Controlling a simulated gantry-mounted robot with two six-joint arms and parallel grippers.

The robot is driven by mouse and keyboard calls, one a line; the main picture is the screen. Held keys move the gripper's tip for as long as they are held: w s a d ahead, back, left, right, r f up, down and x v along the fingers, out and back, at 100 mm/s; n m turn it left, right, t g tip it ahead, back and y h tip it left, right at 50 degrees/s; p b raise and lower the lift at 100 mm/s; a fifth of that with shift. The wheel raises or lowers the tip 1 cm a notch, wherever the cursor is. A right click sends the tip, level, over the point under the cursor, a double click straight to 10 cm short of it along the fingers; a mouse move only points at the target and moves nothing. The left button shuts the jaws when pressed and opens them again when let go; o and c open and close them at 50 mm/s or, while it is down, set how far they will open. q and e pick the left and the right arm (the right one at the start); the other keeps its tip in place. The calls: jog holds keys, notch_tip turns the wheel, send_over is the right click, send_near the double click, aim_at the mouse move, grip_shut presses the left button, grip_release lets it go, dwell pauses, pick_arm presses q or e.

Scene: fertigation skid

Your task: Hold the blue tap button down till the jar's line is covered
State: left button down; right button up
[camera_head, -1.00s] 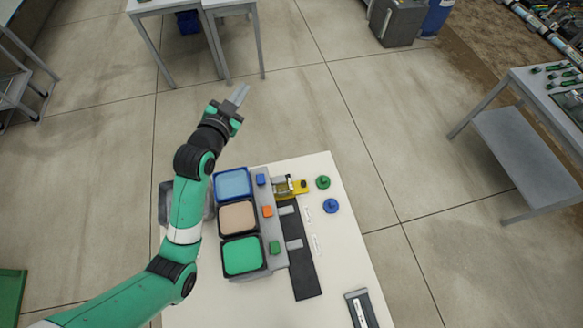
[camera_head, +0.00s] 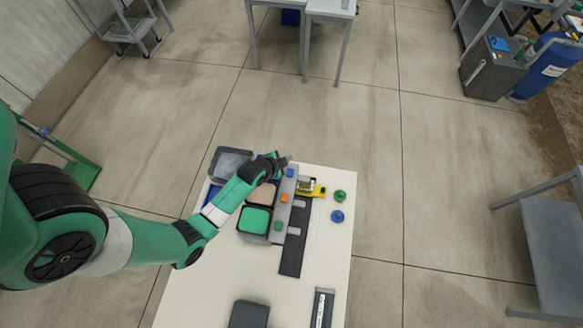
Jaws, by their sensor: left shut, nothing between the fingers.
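My left gripper (camera_head: 286,160) is shut and empty, just up and left of the blue button. I cannot tell whether it touches the button. The small jar (camera_head: 305,186) stands right of the strip, beside a yellow piece (camera_head: 319,190). Its line and liquid level are too small to make out. My left arm hides most of the blue tank. My right gripper is not in view.
The tan tank (camera_head: 264,194) and green tank (camera_head: 254,220) stand left of the strip. A grey tray (camera_head: 230,162) is behind my forearm. A green knob (camera_head: 340,196) and blue knob (camera_head: 337,216) are on the right. The white tabletop (camera_head: 210,290) is clear at the front left.

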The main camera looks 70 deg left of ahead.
pick_arm(q)
jog(key=b, duration=0.8)
send_near(291, 170)
jog(key=w+a, duration=0.1)
jog(key=w+f, duration=0.1)
jog(key=w, duration=0.1)
jog(key=w+a+f, duration=0.1)
jog(key=shift+w+a, duration=0.15)
jog(key=shift+a, duration=0.15)
jog(key=shift+f, duration=0.4)
dwell(0.6)
jog(key=shift+f+b, duration=0.35)
jog(key=shift+f, duration=0.05)
jog(key=shift+f+b, duration=0.45)
jog(key=shift+f, duration=0.1)
dwell(4.2)
